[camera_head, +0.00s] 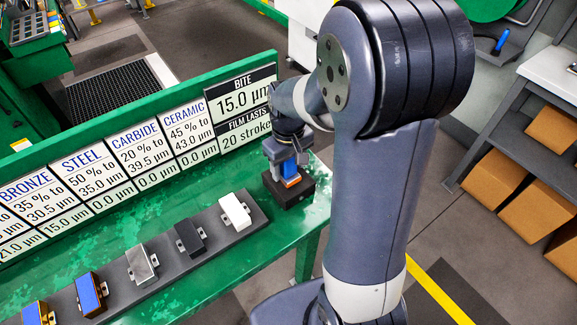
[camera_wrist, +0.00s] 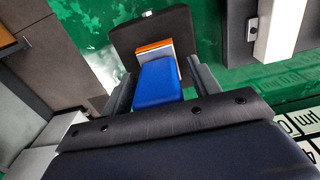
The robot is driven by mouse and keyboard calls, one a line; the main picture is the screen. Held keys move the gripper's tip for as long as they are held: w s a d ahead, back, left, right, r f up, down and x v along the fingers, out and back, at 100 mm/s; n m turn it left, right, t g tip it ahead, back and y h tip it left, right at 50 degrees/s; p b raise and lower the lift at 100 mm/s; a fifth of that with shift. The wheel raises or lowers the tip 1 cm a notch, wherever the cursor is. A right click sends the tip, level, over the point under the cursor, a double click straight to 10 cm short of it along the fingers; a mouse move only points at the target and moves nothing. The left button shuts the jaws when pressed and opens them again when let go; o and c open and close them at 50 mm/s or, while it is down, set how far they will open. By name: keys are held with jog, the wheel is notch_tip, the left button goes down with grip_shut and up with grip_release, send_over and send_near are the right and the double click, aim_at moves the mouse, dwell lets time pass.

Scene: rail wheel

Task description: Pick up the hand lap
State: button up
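The hand lap appears to be the block with a blue grip and an orange-and-white layer (camera_wrist: 158,80); it sits on a dark square block. In the head view its blue and orange part (camera_head: 291,181) shows just below my gripper (camera_head: 288,160). In the wrist view my gripper (camera_wrist: 160,72) has one finger on each side of the blue grip, with narrow gaps visible. The fingers look open and not closed on it. The lap's underside is hidden.
The dark block (camera_head: 276,192) stands on the green bench (camera_head: 180,215) near its right end. A grey rack (camera_head: 208,262) holds several coloured blocks, including a white one (camera_head: 235,212). A sign board (camera_head: 240,105) stands along the bench's back edge. Boxes fill a shelf at right.

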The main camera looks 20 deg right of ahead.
jog(key=c, duration=1.1)
jog(key=shift+o, duration=0.2)
jog(key=shift+r, duration=0.1)
notch_tip(320, 180, up, 10)
jog(key=shift+f+b, duration=0.1)
jog(key=shift+b, duration=0.35)
jog(key=o, duration=0.5)
jog(key=shift+c, duration=1.4)
